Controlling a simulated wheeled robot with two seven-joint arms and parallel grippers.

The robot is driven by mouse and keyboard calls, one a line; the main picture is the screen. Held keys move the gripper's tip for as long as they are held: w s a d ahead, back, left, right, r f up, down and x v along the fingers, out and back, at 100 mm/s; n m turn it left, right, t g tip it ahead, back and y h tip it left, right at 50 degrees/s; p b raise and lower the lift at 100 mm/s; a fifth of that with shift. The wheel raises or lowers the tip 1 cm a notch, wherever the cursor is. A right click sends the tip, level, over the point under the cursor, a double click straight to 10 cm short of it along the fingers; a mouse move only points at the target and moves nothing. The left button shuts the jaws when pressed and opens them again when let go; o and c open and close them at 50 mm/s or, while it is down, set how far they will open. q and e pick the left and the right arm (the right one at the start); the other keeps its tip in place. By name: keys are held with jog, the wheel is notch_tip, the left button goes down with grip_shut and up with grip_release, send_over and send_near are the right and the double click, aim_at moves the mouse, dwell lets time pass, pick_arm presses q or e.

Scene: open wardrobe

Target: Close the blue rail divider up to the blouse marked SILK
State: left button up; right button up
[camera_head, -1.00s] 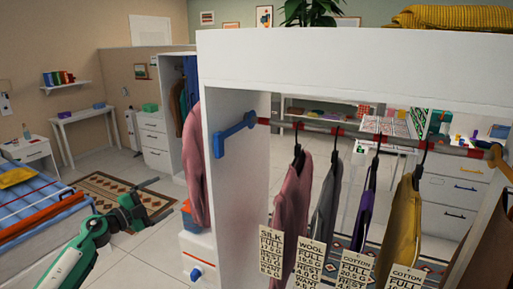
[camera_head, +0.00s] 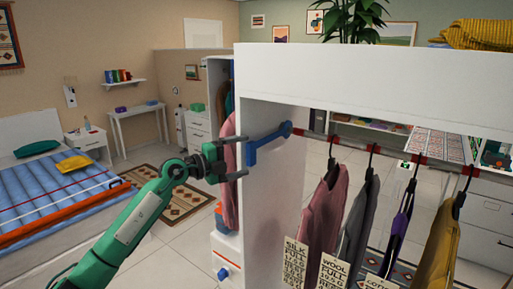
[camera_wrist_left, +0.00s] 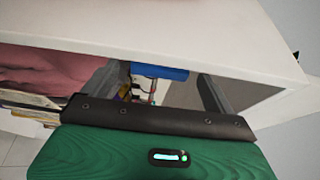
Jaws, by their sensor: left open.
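The blue rail divider (camera_head: 267,140) is at the left end of the wardrobe rail (camera_head: 390,153), by the white side panel. It also shows in the left wrist view (camera_wrist_left: 160,72), beyond and between the fingers. The pink blouse (camera_head: 326,212) with the SILK tag (camera_head: 296,262) is the first garment on the rail, with a gap between it and the divider. My left gripper (camera_head: 243,157) is open and empty, its fingertips just left of the divider in the picture. Contact cannot be told. My right gripper is not in view.
Further garments with tags, such as the grey WOOL one (camera_head: 357,225), hang right of the blouse. The white side panel (camera_head: 270,205) and top board (camera_head: 380,85) frame the opening. Another pink garment (camera_head: 229,190) hangs behind my left gripper.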

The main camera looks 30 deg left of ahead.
aim_at(247, 154)
pick_arm(q)
jog(key=p+x, duration=0.1)
jog(key=x, duration=0.3)
jog(key=shift+w+r, duration=0.1)
jog(key=shift+r, duration=0.05)
jog(key=shift+p+x, duration=0.4)
jog(key=shift+x, duration=0.35)
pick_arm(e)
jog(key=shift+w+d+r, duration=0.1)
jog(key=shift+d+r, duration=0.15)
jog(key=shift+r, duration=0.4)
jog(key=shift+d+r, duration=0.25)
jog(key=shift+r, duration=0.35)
pick_arm(q)
jog(key=shift+c, duration=0.2)
jog(key=c, duration=1.3)
jog(key=shift+f, duration=0.25)
jog(key=shift+c, duration=0.2)
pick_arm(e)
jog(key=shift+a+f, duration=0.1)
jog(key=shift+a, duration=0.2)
